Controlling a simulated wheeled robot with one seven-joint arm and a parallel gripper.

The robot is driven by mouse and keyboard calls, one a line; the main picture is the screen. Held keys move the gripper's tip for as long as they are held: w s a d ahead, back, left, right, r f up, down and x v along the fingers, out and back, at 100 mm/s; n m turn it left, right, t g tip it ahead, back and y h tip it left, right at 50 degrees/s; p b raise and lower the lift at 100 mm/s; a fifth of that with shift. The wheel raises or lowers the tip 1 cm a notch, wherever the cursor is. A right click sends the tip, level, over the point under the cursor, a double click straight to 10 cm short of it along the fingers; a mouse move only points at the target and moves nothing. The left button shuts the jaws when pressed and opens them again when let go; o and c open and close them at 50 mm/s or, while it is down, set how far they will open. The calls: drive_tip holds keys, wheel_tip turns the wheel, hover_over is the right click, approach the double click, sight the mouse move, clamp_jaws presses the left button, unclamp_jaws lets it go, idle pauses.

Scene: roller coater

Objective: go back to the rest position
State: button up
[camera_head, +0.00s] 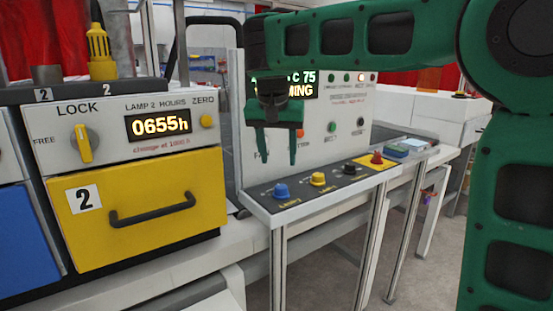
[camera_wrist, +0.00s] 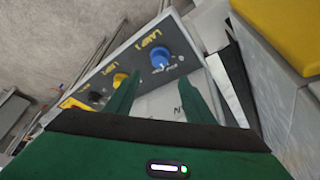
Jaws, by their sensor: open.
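My gripper (camera_head: 276,146) hangs fingers-down in the head view, in front of the upright control panel and above the sloped knob panel. Its two green fingers are apart with nothing between them. In the wrist view my gripper (camera_wrist: 153,92) also shows open, its fingers over the knob panel (camera_wrist: 140,62). The blue knob (camera_head: 281,191) and yellow knob (camera_head: 318,179) are on the sloped panel, below the gripper and apart from it. The blue knob also shows in the wrist view (camera_wrist: 160,58). My green arm comes in from the right.
The upright panel (camera_head: 345,115) has a display partly hidden by my arm. A red knob (camera_head: 376,158) sits on the right of the sloped panel. Floor shows at lower right.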

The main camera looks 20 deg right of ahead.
drive_tip(key=shift+d, duration=0.1)
drive_tip(key=s+d+f+g, duration=0.1)
drive_tip(key=s+d+f, duration=0.3)
drive_tip(key=s+d, duration=0.45)
drive_tip(key=s+d+f+g, duration=0.1)
drive_tip(key=s+d+f, duration=0.3)
drive_tip(key=s+d, duration=0.4)
drive_tip(key=s+d+f+g+y, duration=0.1)
drive_tip(key=s+d+f, duration=0.1)
drive_tip(key=s+f, duration=0.4)
drive_tip(key=s+d+f+m+g+y, duration=0.1)
drive_tip(key=s+f, duration=0.5)
drive_tip(key=s, duration=0.7)
drive_tip(key=shift+s+d, duration=0.3)
drive_tip(key=shift+d, duration=0.05)
drive_tip(key=shift+w+f, duration=0.2)
drive_tip(key=shift+w, duration=0.45)
